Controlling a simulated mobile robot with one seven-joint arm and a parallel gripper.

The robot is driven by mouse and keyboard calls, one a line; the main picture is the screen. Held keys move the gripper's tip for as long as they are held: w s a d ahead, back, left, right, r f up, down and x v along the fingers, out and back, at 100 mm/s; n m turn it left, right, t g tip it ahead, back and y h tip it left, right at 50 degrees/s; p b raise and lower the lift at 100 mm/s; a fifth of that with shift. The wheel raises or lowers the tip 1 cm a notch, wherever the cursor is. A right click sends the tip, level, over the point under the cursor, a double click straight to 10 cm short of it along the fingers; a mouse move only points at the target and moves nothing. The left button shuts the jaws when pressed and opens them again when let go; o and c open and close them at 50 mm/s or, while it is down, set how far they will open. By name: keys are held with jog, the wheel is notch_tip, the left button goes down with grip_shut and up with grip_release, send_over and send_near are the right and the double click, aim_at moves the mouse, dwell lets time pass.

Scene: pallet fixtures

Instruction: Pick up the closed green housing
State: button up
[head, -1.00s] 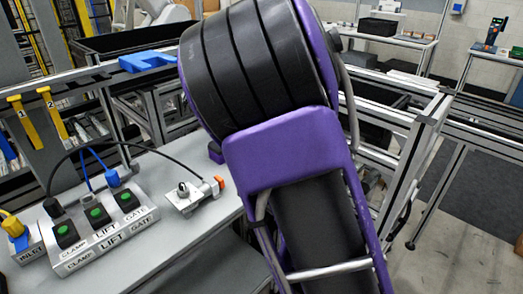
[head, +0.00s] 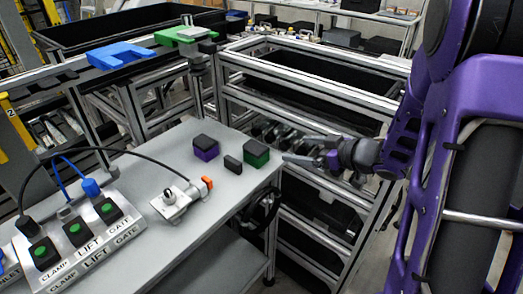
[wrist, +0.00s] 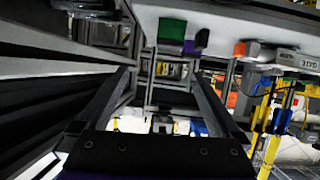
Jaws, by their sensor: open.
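The green housing (head: 256,158) has a black top and stands on the grey table near its right end. It also shows at the top of the wrist view (wrist: 171,29), seen at an odd angle. My gripper (head: 289,147) is just right of the housing in the head view, reaching left toward it. Its fingers are apart with nothing between them, as the wrist view (wrist: 165,76) also shows. The fingers look clear of the housing, but the exact distance is hard to tell.
A purple housing (head: 206,152) with a black top and a small black block (head: 233,165) stand left of the green one. A metal fixture with an orange tip (head: 180,200) and a button box (head: 85,236) are further left. An aluminium frame (head: 318,95) stands behind.

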aim_at(258, 148)
jog(key=shift+g+y, duration=0.4)
jog(key=shift+g, duration=0.1)
jog(key=x, duration=0.5)
jog(key=b+x, duration=0.1)
jog(key=x, duration=1.1)
jog(key=shift+s+a+f+b, duration=0.1)
jog(key=shift+s+f+b, duration=0.2)
jog(key=shift+s, duration=0.05)
jog(key=c, duration=1.6)
